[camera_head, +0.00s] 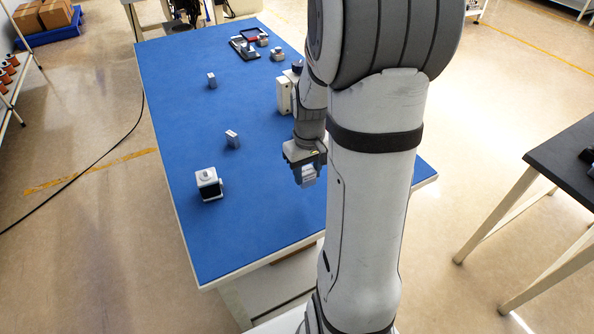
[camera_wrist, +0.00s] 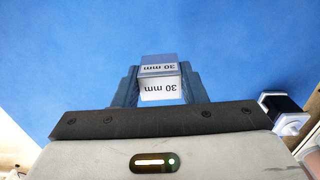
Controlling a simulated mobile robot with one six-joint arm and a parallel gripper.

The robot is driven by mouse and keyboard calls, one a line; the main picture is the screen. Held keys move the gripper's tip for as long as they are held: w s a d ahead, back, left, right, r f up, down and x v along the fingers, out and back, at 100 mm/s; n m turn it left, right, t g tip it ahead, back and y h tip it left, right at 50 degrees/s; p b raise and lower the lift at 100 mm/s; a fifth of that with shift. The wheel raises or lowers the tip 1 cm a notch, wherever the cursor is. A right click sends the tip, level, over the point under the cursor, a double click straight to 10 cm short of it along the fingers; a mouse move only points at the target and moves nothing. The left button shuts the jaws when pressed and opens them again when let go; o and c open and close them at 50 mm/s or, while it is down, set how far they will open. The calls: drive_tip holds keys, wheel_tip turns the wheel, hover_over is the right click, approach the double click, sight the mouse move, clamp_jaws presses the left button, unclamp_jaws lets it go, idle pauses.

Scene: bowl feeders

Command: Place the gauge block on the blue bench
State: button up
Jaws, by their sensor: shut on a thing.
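The gauge block (camera_wrist: 160,88) shows in the wrist view with "30 mm" printed on two faces. My gripper (camera_wrist: 160,85) is shut on it, with one finger on each side. In the head view my gripper (camera_head: 308,172) is over the right part of the blue bench (camera_head: 262,210), pointing down. Whether the block touches the bench top or hangs above it I cannot tell. Two similar small grey blocks stand on the bench, one near the middle (camera_head: 232,139) and one farther back (camera_head: 212,80).
A white and black device (camera_head: 208,184) stands at the bench's front left. A dark tray (camera_head: 244,47) and small devices (camera_head: 277,54) sit at the back. A white instrument (camera_head: 284,95) stands behind my gripper. The bench's front middle is clear. A black table (camera_head: 570,160) is at right.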

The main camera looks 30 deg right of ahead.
drive_tip(key=shift+a+f, duration=0.15)
drive_tip(key=shift+f, duration=2.9)
drive_tip(key=shift+f+b, duration=0.15)
drive_tip(key=shift+b, duration=0.15)
drive_tip(key=o, duration=1.1)
